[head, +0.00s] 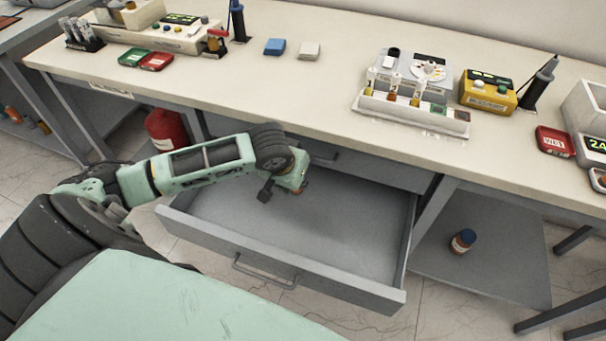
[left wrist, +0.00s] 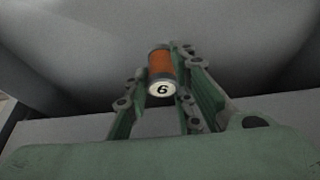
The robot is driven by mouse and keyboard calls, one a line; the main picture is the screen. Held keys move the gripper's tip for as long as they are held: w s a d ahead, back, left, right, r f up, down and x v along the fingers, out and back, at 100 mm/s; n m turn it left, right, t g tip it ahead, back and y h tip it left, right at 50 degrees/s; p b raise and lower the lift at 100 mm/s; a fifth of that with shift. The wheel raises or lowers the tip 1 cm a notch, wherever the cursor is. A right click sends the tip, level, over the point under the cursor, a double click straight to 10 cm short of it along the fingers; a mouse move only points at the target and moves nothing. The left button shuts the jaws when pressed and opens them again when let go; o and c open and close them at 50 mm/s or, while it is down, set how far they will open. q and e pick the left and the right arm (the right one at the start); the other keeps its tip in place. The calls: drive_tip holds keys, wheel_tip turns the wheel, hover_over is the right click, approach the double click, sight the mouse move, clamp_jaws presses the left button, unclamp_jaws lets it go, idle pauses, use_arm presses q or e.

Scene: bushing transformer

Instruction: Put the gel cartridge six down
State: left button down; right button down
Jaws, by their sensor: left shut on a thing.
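The gel cartridge six (left wrist: 161,72) shows in the left wrist view as an orange cylinder with dark bands and a white end marked 6. My left gripper (left wrist: 167,85) is shut on it, with a finger on each side. In the head view my left gripper (head: 283,190) hangs over the open grey drawer (head: 340,225), near its back left part. A small orange-brown bit of the cartridge (head: 304,187) shows beside the gripper there. Whether the cartridge touches the drawer floor I cannot tell. My right gripper is not in view.
The drawer floor looks bare around the gripper. The bench top (head: 330,75) overhangs behind, carrying a white vial rack (head: 415,107), a yellow device (head: 488,92) and red trays. A brown jar (head: 462,242) stands on the lower shelf at right. A red canister (head: 166,130) is behind my arm.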

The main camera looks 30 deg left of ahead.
use_arm(q)
wheel_tip(320, 180, down, 4)
drive_tip(key=shift+r, duration=0.25)
drive_tip(key=shift+f, duration=0.35)
drive_tip(key=shift+w, duration=0.2)
drive_tip(key=w, duration=0.4)
drive_tip(key=shift+a, duration=0.25)
drive_tip(key=shift+s+f, duration=0.2)
drive_tip(key=shift+f, duration=0.4)
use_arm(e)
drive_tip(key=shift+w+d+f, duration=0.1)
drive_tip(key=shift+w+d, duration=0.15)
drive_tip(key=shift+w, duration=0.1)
use_arm(q)
drive_tip(key=shift+f, duration=0.1)
drive_tip(key=shift+s+f, duration=0.1)
drive_tip(key=shift+f, duration=0.45)
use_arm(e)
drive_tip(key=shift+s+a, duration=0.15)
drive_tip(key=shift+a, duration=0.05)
use_arm(q)
drive_tip(key=c, duration=1.5)
unclamp_jaws()
